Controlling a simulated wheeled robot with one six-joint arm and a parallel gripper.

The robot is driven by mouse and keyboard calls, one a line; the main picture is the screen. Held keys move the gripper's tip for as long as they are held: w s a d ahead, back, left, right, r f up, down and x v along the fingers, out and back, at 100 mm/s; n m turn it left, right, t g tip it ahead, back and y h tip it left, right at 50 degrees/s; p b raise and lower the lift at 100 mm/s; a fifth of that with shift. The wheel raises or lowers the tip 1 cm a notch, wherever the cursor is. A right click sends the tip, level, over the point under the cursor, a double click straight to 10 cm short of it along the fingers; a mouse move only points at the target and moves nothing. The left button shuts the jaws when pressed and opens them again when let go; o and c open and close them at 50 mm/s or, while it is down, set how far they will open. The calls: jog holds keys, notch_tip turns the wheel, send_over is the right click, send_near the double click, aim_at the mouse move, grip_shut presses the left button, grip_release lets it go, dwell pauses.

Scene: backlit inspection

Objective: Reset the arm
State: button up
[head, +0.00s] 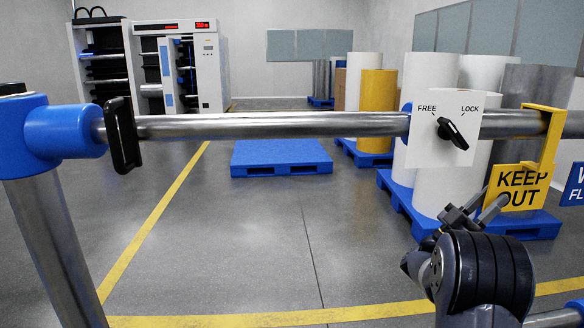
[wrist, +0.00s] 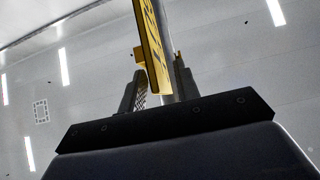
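A metal barrier arm (head: 270,126) lies level across the head view. It carries a black handle (head: 122,135) at the left and a white plate (head: 418,152) marked FREE and LOCK. The plate's black knob (head: 453,134) slants from upper left, the FREE side, to lower right. A yellow KEEP OUT sign (head: 518,188) hangs from the bar by a yellow hook. My gripper (head: 474,207) is beside the sign's left edge, below the bar. In the wrist view my gripper (wrist: 160,88) has its fingers apart, with the yellow sign (wrist: 152,45) seen edge-on between them. Contact is unclear.
A blue post joint (head: 62,132) meets the bar's left end. Blue pallets, one empty (head: 280,158), stand behind with white and yellow rolls (head: 377,105). Shelving (head: 100,65) stands at the back left. Yellow lines (head: 150,235) mark the floor, which is clear in the middle.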

aim_at(496, 189)
jog(key=p+x, duration=0.1)
jog(key=x, duration=0.1)
jog(key=shift+r, duration=0.4)
jog(key=shift+r+p, duration=0.25)
jog(key=shift+p, duration=0.05)
jog(key=shift+a, duration=0.1)
